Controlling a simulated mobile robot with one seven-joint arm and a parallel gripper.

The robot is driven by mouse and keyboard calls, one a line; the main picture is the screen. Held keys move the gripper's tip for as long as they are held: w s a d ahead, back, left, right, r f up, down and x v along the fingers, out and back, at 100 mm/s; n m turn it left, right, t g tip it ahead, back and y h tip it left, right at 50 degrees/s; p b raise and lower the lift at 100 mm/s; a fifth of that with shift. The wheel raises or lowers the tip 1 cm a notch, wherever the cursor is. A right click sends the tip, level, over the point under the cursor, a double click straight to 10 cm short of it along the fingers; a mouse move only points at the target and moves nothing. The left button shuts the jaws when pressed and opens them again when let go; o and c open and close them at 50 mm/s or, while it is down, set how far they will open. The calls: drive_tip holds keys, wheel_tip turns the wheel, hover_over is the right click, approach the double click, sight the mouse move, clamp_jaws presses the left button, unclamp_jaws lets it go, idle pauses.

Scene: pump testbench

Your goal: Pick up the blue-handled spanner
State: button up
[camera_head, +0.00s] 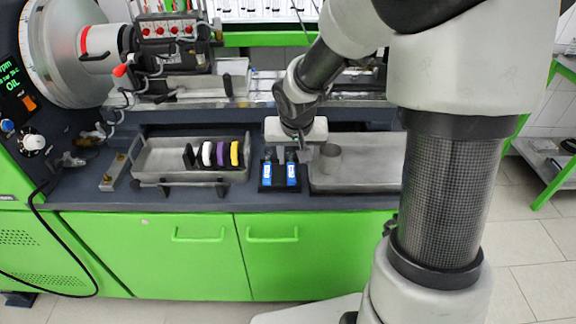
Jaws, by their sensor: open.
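My gripper (298,155) hangs at the end of my arm over the bench, right of centre. It is open, and I see nothing held between its fingers. Just below and in front of it, a small black holder (279,188) carries two upright blue pieces with pale labels, a left one (266,174) and a right one (291,174). I cannot tell whether either is the handle of the blue-handled spanner. No spanner head shows clearly. My gripper partly covers the area behind the right blue piece, and I cannot tell whether it touches anything.
A metal tray (160,158) at left holds a row of black, white, purple and yellow discs. A grey metal basin (365,180) with a small cup (330,158) lies to the right. The green-fronted bench (180,255) carries a machine at left. My arm hides the right side.

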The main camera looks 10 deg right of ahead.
sight(291, 168)
drive_tip(key=shift+a+b+x, duration=0.15)
drive_tip(key=shift+b+x, duration=0.25)
drive_tip(key=shift+x, duration=1)
drive_tip(key=shift+a+b+x, duration=0.2)
drive_tip(key=shift+b+x, duration=0.2)
drive_tip(key=shift+x, duration=1)
drive_tip(key=shift+w+f+b, duration=0.1)
drive_tip(key=shift+f+b, duration=0.15)
drive_tip(key=shift+b, duration=0.15)
clamp_jaws()
